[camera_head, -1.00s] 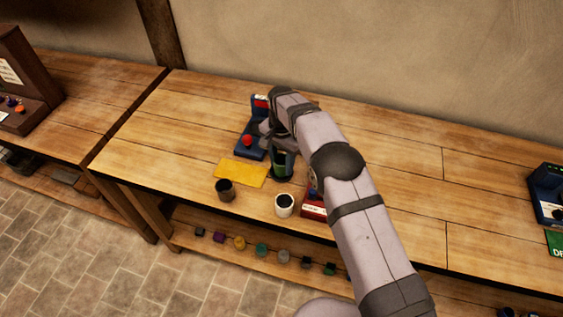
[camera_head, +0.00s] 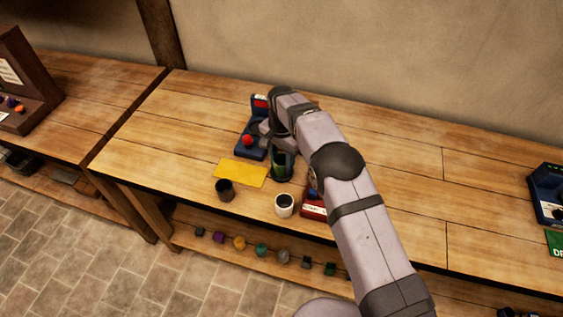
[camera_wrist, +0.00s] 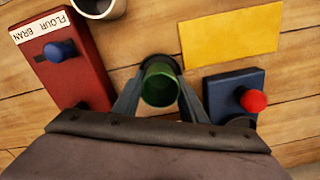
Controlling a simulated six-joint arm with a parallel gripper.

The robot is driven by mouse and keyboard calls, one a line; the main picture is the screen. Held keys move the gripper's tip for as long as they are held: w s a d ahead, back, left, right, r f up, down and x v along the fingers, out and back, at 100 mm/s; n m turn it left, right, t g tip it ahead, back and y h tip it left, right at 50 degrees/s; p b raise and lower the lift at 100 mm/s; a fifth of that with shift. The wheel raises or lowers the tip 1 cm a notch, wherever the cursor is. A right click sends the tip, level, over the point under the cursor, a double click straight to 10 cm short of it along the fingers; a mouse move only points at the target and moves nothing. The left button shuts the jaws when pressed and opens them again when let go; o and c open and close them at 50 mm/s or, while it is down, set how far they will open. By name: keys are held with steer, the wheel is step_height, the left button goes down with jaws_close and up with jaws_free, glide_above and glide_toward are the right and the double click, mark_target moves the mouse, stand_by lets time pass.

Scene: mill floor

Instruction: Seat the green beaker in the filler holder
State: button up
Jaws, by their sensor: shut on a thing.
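The green beaker (camera_head: 281,165) is upright between the fingers of my gripper (camera_wrist: 160,88), which is shut on it. In the wrist view the open mouth of the beaker (camera_wrist: 160,88) faces the camera. A dark rounded part shows close behind the beaker; I cannot tell if it is fingertip or a holder. The blue filler station (camera_head: 245,150) with a red knob stands just left of the beaker in the head view. It shows at right in the wrist view (camera_wrist: 222,92), with a dark round part, perhaps its holder, partly hidden by my gripper.
A yellow mat (camera_head: 240,173) lies in front of the blue station. A dark cup (camera_head: 225,190), a white cup (camera_head: 284,205) and a red box labelled flour bran (camera_wrist: 68,65) stand near the bench's front edge.

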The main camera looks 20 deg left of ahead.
steer(key=shift+f+b, duration=0.35)
steer(key=shift+f, duration=0.2)
steer(key=o, duration=0.8)
steer(key=shift+o, duration=0.2)
step_height(320, 180, up, 11)
steer(key=p, duration=0.7)
stand_by(0.7)
